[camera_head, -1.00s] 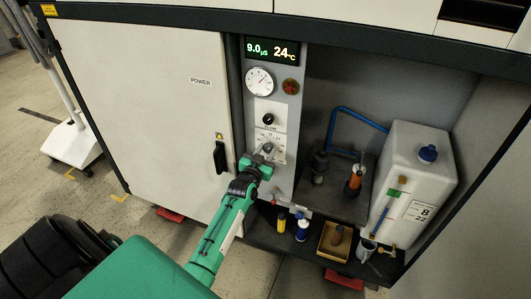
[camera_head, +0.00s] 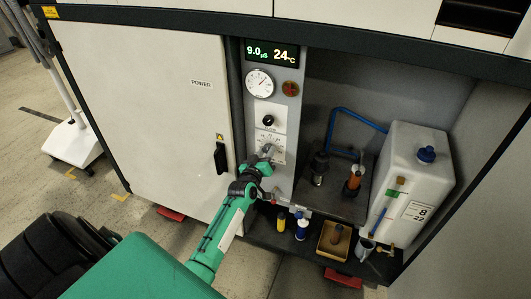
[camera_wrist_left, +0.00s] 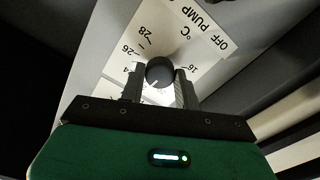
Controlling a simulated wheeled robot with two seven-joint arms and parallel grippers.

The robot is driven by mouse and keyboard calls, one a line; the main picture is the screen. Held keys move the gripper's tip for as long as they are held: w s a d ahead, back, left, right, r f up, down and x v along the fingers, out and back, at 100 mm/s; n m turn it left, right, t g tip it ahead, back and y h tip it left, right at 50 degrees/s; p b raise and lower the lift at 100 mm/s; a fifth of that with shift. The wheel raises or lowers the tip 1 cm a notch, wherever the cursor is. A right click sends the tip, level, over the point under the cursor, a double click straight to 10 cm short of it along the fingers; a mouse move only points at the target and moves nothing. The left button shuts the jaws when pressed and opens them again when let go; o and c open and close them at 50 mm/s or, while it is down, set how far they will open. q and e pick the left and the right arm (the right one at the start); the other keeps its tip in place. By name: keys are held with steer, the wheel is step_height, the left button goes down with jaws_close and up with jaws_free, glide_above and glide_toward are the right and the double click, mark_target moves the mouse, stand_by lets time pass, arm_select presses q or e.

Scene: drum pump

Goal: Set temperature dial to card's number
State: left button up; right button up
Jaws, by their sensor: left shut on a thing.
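The temperature dial is a black knob (camera_wrist_left: 159,72) on a white scale plate marked °C (camera_wrist_left: 185,32), with 16, 26 and 28 readable in the left wrist view. A light mark shows on the knob's lower left; the value it faces is hard to tell. My left gripper (camera_head: 267,153) is shut on the knob, one finger on each side. The display (camera_head: 271,53) reads 9.0 µS and 24 °C. The card (camera_head: 418,213) on the white tank shows 8 and 22. My right gripper is not in view.
A flow knob (camera_head: 269,121) and a round gauge (camera_head: 260,83) sit above the dial. The cabinet door (camera_head: 150,110) is closed at the left.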

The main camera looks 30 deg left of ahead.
arm_select(q)
steer(key=shift+n, duration=0.6)
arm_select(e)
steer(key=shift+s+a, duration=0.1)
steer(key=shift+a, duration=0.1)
arm_select(q)
steer(key=o, duration=1)
steer(key=shift+c, duration=0.2)
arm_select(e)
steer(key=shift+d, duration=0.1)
arm_select(q)
steer(key=shift+s, duration=0.25)
steer(key=v, duration=1.3)
steer(key=shift+s+b, duration=0.2)
steer(key=shift+b, duration=0.2)
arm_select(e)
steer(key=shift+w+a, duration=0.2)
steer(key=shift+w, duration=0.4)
